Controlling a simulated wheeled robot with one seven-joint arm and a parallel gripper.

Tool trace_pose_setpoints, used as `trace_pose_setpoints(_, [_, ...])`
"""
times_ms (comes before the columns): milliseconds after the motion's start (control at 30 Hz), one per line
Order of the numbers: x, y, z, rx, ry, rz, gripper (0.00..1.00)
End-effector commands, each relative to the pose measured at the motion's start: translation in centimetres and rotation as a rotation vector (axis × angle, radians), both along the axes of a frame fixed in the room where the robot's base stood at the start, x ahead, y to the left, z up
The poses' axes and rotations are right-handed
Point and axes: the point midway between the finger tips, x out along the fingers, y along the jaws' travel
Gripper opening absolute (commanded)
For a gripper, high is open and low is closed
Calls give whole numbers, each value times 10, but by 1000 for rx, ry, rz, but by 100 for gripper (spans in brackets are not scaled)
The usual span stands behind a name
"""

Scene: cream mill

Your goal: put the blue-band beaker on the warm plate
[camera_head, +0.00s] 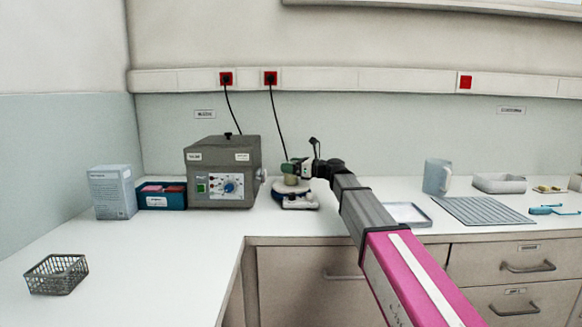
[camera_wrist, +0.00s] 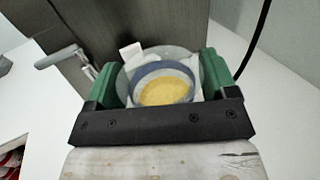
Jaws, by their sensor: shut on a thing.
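The blue-band beaker (camera_wrist: 164,72) shows in the wrist view from above, with a blue-grey band at its rim and yellow contents. My gripper (camera_wrist: 160,78) has its green fingers on either side of it and is shut on it. In the head view my gripper (camera_head: 297,169) is at the far end of my arm, and the small beaker (camera_head: 291,180) is partly hidden by it. The warm plate (camera_head: 296,201), a low round white unit with blue on its front, is directly below the beaker. I cannot tell whether the beaker touches it.
Further left are a blue box (camera_head: 162,201), a pale carton (camera_head: 112,192) and a wire basket (camera_head: 56,274). To the right are a tray (camera_head: 408,214), a ribbed mat (camera_head: 482,210) and a jug (camera_head: 437,176). A black cable hangs behind.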

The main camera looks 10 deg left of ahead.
Motion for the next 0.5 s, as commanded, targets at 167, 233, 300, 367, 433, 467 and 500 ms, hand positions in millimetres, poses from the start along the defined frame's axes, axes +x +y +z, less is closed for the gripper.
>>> trace_pose_setpoints(167, [0,0,1,1,0,0,52])
trace_pose_setpoints(233, [0,0,0,1,0,0,52])
trace_pose_setpoints(300, [0,0,-2,1,0,0,52])
trace_pose_setpoints(367, [0,0,-2,0,-1,0,92])
trace_pose_setpoints(433, [0,0,-2,0,-1,0,100])
trace_pose_setpoints(467, [0,0,-2,0,-1,0,100])
trace_pose_setpoints(500, [0,0,-2,0,-1,0,100])
